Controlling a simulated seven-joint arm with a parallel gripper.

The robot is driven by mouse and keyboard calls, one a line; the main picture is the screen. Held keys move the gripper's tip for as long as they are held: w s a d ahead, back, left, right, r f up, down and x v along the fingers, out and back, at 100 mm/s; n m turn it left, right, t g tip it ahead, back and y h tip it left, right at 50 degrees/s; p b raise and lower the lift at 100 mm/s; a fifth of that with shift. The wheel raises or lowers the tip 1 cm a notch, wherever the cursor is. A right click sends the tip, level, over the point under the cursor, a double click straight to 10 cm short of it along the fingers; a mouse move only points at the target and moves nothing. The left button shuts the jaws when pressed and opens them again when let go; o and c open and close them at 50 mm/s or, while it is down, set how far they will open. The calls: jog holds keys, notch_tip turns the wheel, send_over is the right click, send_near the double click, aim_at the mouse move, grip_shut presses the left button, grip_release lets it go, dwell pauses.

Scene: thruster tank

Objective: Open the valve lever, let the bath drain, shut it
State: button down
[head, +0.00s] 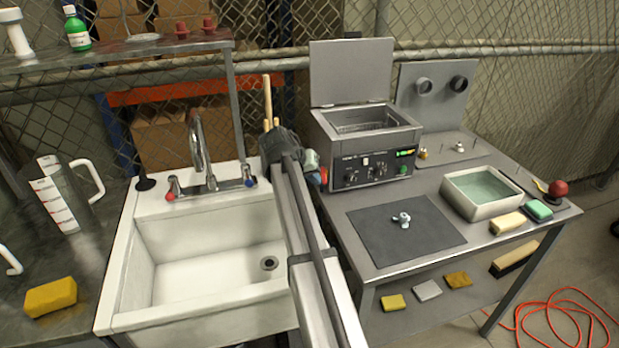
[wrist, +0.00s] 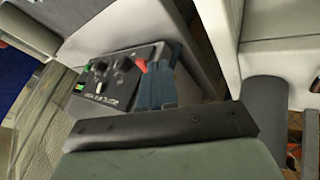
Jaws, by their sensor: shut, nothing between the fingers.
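The bath is a grey metal tank (head: 365,145) on the right-hand bench, with its lid (head: 352,72) standing open and a basket inside. Its control panel also shows in the wrist view (wrist: 112,80). The red valve lever (wrist: 141,66) is at the panel's side edge, and its red shows in the head view (head: 324,176). My gripper (wrist: 163,72) is shut and empty, its blue-grey fingers right beside the lever; I cannot tell if they touch it. In the head view my gripper (head: 315,178) is at the bath's left side, mostly hidden by my arm. The lever's lower part is hidden.
A white sink (head: 150,300) with a tap stands left of my arm. On the bench are a dark mat (head: 365,240) with a small metal part (head: 401,220), a tray of liquid (head: 449,195) and sponges.

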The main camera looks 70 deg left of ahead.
jog(key=shift+w+d+n+g+y, duration=0.35)
jog(key=shift+w+d+n, duration=0.2)
jog(key=shift+w+n, duration=0.3)
jog(key=shift+a, duration=0.15)
jog(key=s+d+r, duration=0.3)
jog(key=s+r, duration=0.5)
jog(key=s, duration=0.1)
jog(key=shift+s, duration=0.4)
dwell(0.4)
